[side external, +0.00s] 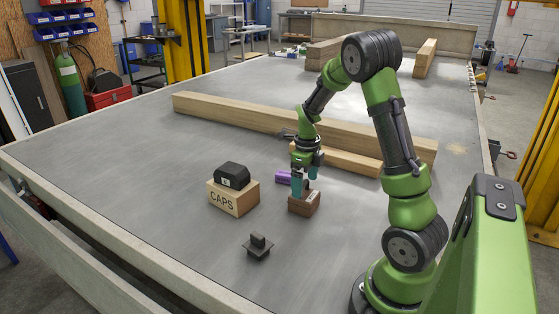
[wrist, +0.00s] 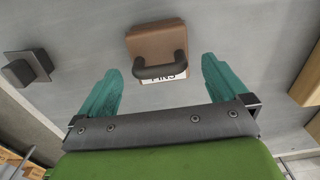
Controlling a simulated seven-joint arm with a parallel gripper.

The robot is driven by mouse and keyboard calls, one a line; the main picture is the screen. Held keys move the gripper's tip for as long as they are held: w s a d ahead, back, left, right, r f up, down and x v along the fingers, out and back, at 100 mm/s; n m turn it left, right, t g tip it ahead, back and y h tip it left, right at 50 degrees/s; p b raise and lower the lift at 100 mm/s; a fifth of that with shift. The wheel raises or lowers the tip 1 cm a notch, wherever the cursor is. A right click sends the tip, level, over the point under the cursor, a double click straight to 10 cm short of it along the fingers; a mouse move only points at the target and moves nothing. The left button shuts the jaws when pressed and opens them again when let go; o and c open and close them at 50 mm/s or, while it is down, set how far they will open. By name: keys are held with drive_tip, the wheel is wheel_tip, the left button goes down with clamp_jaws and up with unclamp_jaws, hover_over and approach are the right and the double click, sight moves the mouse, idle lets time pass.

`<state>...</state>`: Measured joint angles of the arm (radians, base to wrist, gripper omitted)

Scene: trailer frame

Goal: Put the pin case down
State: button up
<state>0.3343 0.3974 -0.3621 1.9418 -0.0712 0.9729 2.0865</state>
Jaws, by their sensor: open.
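The pin case is a brown box (side external: 304,204) with a dark handle. It appears to sit upright on the grey deck in the side view. In the wrist view the case (wrist: 156,42) is at top centre, with a white label reading PINS partly behind the handle (wrist: 160,71). My gripper (side external: 306,186) is right above the case in the side view. In the wrist view my gripper's (wrist: 161,66) teal fingers are spread wide, one to each side of the handle, with visible gaps. Nothing is held between them.
A wooden block marked CAPS (side external: 236,199) stands left, with a black case (side external: 232,175) on top. A dark plate with a knob (side external: 258,247) lies in front. A purple object (side external: 283,177) is close behind the pin case. Long timbers (side external: 240,117) lie farther back. The left deck is clear.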

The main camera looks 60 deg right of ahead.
wheel_tip(320, 180, up, 6)
drive_tip(key=shift+f, duration=0.2)
drive_tip(key=shift+a+r, duration=0.15)
drive_tip(key=shift+r, duration=0.15)
drive_tip(key=a+r+n+t+y, duration=0.15)
drive_tip(key=a+r+n, duration=0.25)
drive_tip(key=a+n, duration=0.4)
drive_tip(key=a+r+n+t+h, duration=0.1)
drive_tip(key=a+r+n+t, duration=0.25)
drive_tip(key=a+n, duration=0.4)
drive_tip(key=s+a+r+n+t+y, duration=0.1)
drive_tip(key=s+a+n, duration=0.6)
drive_tip(key=n, duration=0.9)
drive_tip(key=a+r+t, duration=0.1)
drive_tip(key=a+r, duration=0.1)
drive_tip(key=a, duration=0.1)
drive_tip(key=shift+s+a+r, duration=0.15)
drive_tip(key=shift+s+a, duration=0.1)
